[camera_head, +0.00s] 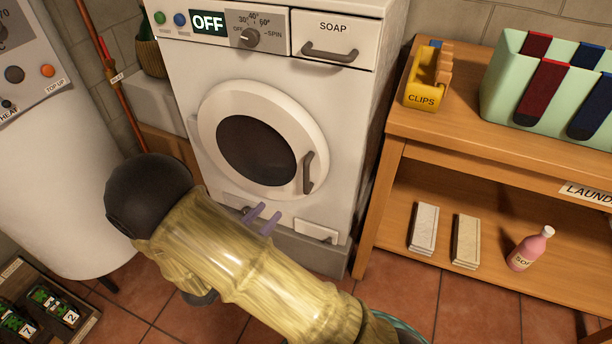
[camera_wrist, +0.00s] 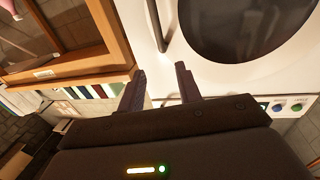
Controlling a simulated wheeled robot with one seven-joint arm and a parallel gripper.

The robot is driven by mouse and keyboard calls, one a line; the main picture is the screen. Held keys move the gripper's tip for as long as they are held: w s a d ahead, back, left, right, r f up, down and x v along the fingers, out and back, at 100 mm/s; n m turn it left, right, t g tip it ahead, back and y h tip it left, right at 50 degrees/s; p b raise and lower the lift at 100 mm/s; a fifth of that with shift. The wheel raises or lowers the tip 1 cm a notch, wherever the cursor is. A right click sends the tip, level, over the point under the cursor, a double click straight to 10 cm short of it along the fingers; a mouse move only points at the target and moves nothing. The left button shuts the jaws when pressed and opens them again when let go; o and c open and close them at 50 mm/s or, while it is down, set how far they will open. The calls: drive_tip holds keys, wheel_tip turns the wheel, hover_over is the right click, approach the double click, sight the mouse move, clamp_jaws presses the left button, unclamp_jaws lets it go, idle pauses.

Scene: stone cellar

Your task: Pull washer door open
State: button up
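The washer (camera_head: 345,120) is white, with a round door (camera_head: 220,107) that looks closed, its dark glass in the middle. A grey upright handle (camera_head: 308,172) sits on the door's right side. My gripper (camera_head: 262,218) is in front of the washer's lower front, below and left of the handle in the head view; my arm hides most of it. In the wrist view my gripper (camera_wrist: 161,72) is open, with nothing between its fingers. The handle (camera_wrist: 156,25) shows beyond the fingertips, roughly in line with the gap, apart from them. The door glass (camera_wrist: 245,28) is to its right.
A wooden shelf bench (camera_head: 440,150) stands right of the washer, with a yellow clips box (camera_head: 422,92), a green bin (camera_head: 500,85) and a pink bottle (camera_head: 530,248). A white boiler (camera_head: 50,170) is at left. Tiled floor (camera_head: 400,295) is clear in front of the bench.

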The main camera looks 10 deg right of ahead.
sight(304, 173)
drive_tip(key=b+x, duration=0.3)
drive_tip(key=x, duration=1.4)
drive_tip(key=shift+w+d, duration=0.15)
drive_tip(key=shift+w, duration=0.05)
clamp_jaws()
